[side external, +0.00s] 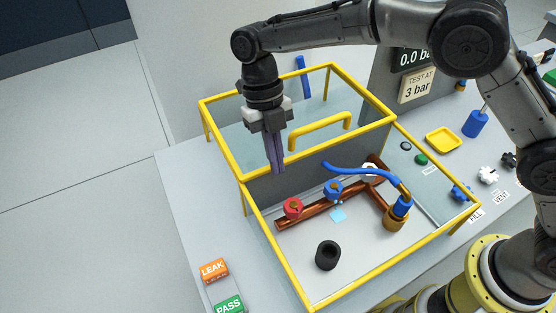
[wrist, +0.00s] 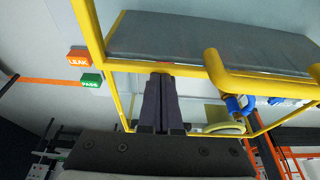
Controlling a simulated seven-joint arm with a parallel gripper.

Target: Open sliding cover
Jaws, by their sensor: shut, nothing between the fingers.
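The sliding cover (side external: 225,122) is a clear panel in a yellow frame with a yellow bar handle (side external: 320,127). It sits over the back part of the yellow-framed tank (side external: 292,290), and the front part is uncovered. My gripper (side external: 276,170) is shut and empty, pointing down by the cover's front yellow bar, left of the handle. In the wrist view the closed fingers (wrist: 162,76) reach the yellow bar (wrist: 185,70); I cannot tell whether they touch. The handle (wrist: 213,66) is to their right there.
Inside the tank are copper pipes (side external: 335,206) with red (side external: 293,207) and blue (side external: 334,190) valves, a blue hose (side external: 360,171) and a black cup (side external: 328,254). LEAK (side external: 214,270) and PASS (side external: 229,306) blocks lie at front left. A yellow tray (side external: 443,140) is at right.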

